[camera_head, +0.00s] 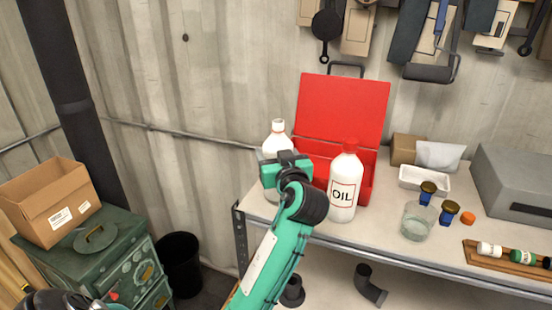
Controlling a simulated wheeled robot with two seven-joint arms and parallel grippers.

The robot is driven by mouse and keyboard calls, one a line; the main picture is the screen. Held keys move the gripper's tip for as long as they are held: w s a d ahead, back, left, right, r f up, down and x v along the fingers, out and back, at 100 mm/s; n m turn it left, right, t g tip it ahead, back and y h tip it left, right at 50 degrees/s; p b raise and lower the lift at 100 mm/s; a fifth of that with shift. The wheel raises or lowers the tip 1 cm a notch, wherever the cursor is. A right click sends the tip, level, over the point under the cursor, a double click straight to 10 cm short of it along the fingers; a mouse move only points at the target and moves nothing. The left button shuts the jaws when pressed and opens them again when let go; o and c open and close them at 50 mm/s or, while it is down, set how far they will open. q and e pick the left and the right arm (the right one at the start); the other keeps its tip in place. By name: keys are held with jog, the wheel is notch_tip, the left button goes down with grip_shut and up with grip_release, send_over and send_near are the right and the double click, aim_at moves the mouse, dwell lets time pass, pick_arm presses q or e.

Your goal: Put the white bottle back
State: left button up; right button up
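A white bottle with a white cap (277,139) is left of the open red case (343,108), at the left end of the workbench. A second white bottle, with a red cap and an OIL label (343,185), stands upright in front of the red case.
A green cabinet (125,262) with a cardboard box (48,203) stands left. A black bin (181,262) is between.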

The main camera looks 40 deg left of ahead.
pick_arm(q)
jog(key=shift+a+f, duration=0.1)
jog(key=shift+f, duration=0.85)
jog(key=shift+f, duration=0.1)
jog(key=o, duration=1.4)
